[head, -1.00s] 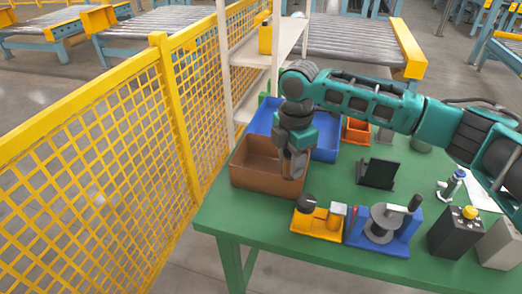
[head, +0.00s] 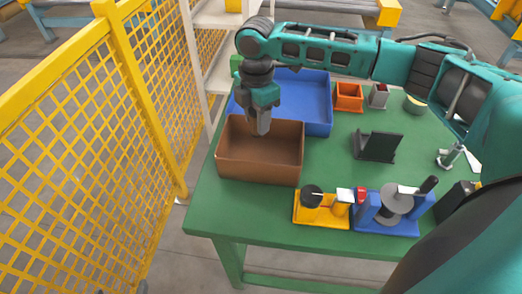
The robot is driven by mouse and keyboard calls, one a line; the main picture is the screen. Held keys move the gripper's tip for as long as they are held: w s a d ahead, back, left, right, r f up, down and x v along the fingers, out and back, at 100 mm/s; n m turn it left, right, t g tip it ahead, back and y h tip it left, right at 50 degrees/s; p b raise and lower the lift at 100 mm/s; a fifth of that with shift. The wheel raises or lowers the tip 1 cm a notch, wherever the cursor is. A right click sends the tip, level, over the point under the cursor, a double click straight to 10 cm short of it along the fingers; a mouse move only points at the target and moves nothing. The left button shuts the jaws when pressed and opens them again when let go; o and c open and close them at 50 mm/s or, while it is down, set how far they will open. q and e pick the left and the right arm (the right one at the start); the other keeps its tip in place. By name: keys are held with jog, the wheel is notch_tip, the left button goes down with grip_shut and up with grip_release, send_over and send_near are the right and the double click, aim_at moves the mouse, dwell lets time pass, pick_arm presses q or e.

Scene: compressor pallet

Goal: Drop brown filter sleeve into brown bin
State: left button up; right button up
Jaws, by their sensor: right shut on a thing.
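The brown bin (head: 258,168) is an open box at the near left corner of the green table. My right gripper (head: 260,130) points down over the back part of this bin, its tips at about the level of the opening in the picture. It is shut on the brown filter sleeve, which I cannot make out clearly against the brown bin. My left gripper is not in view.
A blue bin (head: 318,112) stands behind the brown one. An orange box (head: 348,97), a black stand (head: 378,145), a yellow fixture (head: 322,212) and a blue fixture (head: 388,222) are to the right. A yellow mesh fence (head: 85,150) is at left.

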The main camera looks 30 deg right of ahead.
notch_tip(320, 180, down, 3)
jog(key=b, duration=0.2)
jog(key=shift+f+b, duration=0.1)
jog(key=shift+b, duration=0.2)
jog(key=shift+f, duration=0.1)
jog(key=o, duration=1.1)
notch_tip(320, 180, up, 13)
jog(key=shift+r+p, duration=0.1)
jog(key=shift+p, duration=0.45)
